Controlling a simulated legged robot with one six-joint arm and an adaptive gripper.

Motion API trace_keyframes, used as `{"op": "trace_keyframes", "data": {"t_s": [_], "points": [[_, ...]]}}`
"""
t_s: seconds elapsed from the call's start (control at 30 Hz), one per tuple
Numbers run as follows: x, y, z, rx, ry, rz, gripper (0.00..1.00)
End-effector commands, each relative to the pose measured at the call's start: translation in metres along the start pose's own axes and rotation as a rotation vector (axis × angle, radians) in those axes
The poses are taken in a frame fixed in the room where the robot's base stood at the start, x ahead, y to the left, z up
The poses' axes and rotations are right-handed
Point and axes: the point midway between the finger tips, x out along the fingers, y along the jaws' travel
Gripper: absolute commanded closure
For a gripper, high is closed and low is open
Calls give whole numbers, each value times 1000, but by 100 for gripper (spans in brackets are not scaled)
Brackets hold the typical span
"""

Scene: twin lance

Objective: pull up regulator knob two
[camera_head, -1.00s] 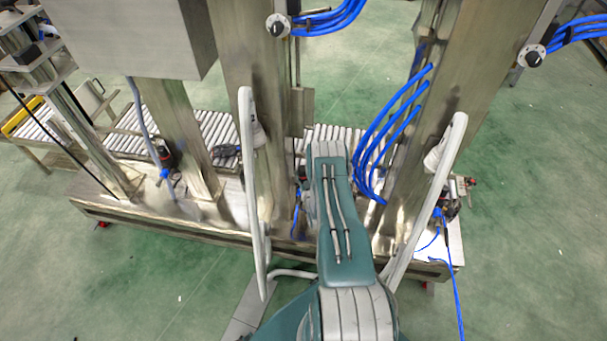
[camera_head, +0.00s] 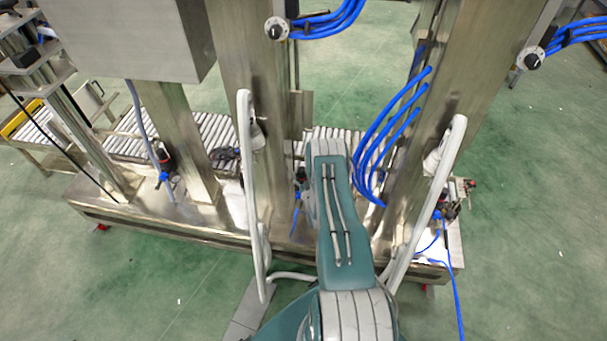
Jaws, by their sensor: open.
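Small dark regulator-like fittings with blue tubing stand along the machine base. One fitting (camera_head: 164,158) is at the left. Another (camera_head: 301,174) is mid-base, partly hidden behind my teal body part. A third fitting (camera_head: 441,210) is at the right end. They are too small to tell which is regulator knob two or whether any knob is pulled up. Round dials with black centres also show on the columns, one upper middle (camera_head: 277,28) and one upper right (camera_head: 531,58). My gripper is not in view.
A steel machine base (camera_head: 140,222) spans the scene, carrying upright columns (camera_head: 250,90) and a large metal box (camera_head: 135,40). A roller conveyor (camera_head: 215,130) runs behind. Blue hoses (camera_head: 375,150) hang at the right column. Green floor (camera_head: 530,240) is open at right and front left.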

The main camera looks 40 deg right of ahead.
Motion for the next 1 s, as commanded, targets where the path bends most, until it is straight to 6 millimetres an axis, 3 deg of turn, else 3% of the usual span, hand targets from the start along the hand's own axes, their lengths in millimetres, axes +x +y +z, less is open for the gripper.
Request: {"op": "trace_keyframes", "data": {"t_s": [0.17,0.63,0.8,1.0], "points": [[-15,0,1,0,-4,0,31],[-106,2,1,1,-2,2,31],[-119,2,0,1,1,1,31],[-120,1,0,1,1,0,31]]}}
